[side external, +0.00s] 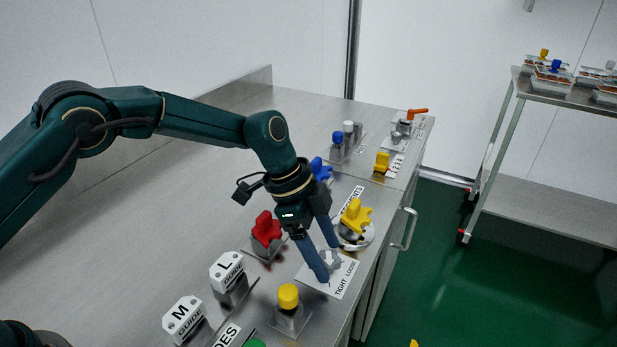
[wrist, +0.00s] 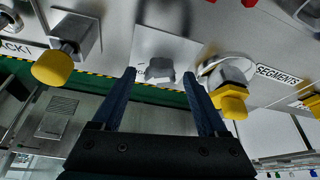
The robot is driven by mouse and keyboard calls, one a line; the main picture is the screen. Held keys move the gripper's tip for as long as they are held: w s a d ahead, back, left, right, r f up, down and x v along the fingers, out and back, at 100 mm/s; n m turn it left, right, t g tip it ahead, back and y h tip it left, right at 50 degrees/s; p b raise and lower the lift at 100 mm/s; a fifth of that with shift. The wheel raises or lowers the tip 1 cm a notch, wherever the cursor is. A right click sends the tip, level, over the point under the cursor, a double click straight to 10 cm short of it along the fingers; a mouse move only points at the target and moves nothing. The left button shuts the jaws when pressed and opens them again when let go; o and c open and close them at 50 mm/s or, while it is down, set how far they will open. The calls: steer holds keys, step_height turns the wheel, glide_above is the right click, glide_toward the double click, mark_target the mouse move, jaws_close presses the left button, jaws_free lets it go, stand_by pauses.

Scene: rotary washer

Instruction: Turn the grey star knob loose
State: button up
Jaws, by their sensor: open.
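The grey star knob (side external: 330,259) sits on a white plate (side external: 344,279) lettered TIGHT and LOOSE, near the front edge of the bench. In the wrist view the grey knob (wrist: 159,69) shows between my two fingertips. My gripper (side external: 331,263) points down at the plate, open, with one finger on either side of the knob in the picture. The wrist view shows the open gripper (wrist: 159,73) with a gap between each fingertip and the knob. I cannot tell how far the fingertips reach down beside the knob. The fingers partly cover the knob in the side view.
A yellow star knob (side external: 355,216) stands close behind my gripper, by the SEGMENTS label. A red knob (side external: 266,229) is to the left, and a yellow-capped post (side external: 288,297) is in front. White L (side external: 228,270) and M (side external: 184,318) guides stand further left.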

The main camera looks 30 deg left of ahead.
jaws_close()
steer(key=shift+n, duration=0.3)
steer(key=n+t, duration=0.1)
steer(key=n, duration=0.1)
steer(key=n+y, duration=0.1)
steer(key=n, duration=0.1)
steer(key=shift+s+d+n+t, duration=0.1)
steer(key=shift+s+n+t, duration=0.1)
steer(key=shift+n+t, duration=0.15)
steer(key=n+y, duration=0.1)
steer(key=n, duration=0.2)
steer(key=n+t, duration=0.1)
steer(key=n, duration=0.2)
steer(key=shift+s+d+t+y, duration=0.1)
steer(key=shift+d+t+y, duration=0.15)
steer(key=shift+y, duration=0.15)
steer(key=n+y, duration=0.2)
steer(key=n, duration=0.3)
steer(key=shift+d+n, duration=0.15)
steer(key=shift+n, duration=0.1)
steer(key=n+y, duration=0.1)
steer(key=n, duration=0.3)
steer(key=shift+d+n+y, duration=0.1)
steer(key=shift+n+y, duration=0.2)
steer(key=shift+y, duration=0.1)
steer(key=shift+n, duration=0.7)
